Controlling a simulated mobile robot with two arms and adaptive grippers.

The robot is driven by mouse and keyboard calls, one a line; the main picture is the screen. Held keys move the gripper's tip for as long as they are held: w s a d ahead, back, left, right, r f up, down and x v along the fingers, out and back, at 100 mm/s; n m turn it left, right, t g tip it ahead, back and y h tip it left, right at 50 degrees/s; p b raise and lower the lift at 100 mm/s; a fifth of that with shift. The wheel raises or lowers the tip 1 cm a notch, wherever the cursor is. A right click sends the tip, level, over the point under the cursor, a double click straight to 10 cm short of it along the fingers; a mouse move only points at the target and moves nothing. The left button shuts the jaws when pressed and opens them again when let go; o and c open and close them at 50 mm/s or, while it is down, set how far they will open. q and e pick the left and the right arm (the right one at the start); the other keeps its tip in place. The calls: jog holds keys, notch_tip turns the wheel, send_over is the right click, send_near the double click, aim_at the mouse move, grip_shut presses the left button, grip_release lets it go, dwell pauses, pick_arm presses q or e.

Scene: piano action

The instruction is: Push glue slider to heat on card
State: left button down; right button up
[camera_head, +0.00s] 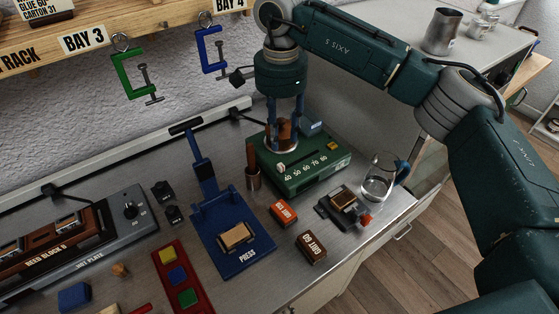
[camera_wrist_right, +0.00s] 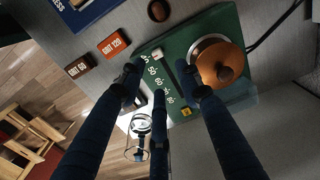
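The green glue heater (camera_head: 310,172) stands on the bench, with a temperature scale on its front. Its pale slider knob (camera_head: 281,167) sits at the left, low-number end of the scale; it also shows in the right wrist view (camera_wrist_right: 157,54). A copper-brown glue pot (camera_wrist_right: 219,65) sits in the heater top. My right gripper (camera_head: 284,125) hangs over the heater and partly hides the pot. Its blue fingers (camera_wrist_right: 158,78) are spread, empty, over the scale in the wrist view. My left gripper is out of view.
A glass jug (camera_head: 379,178) stands right of the heater, near the bench edge. A brush holder (camera_head: 253,180) stands close to its left. Red (camera_head: 283,213) and brown (camera_head: 311,247) grit blocks and a small device (camera_head: 343,207) lie in front. The blue press (camera_head: 231,226) is at left.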

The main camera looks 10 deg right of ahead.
aim_at(281, 165)
jog(key=f+p, duration=0.2)
jog(key=f, duration=0.6)
jog(key=shift+s+f+p, duration=0.2)
jog(key=shift+p, duration=0.1)
jog(key=shift+f, duration=0.55)
grip_shut()
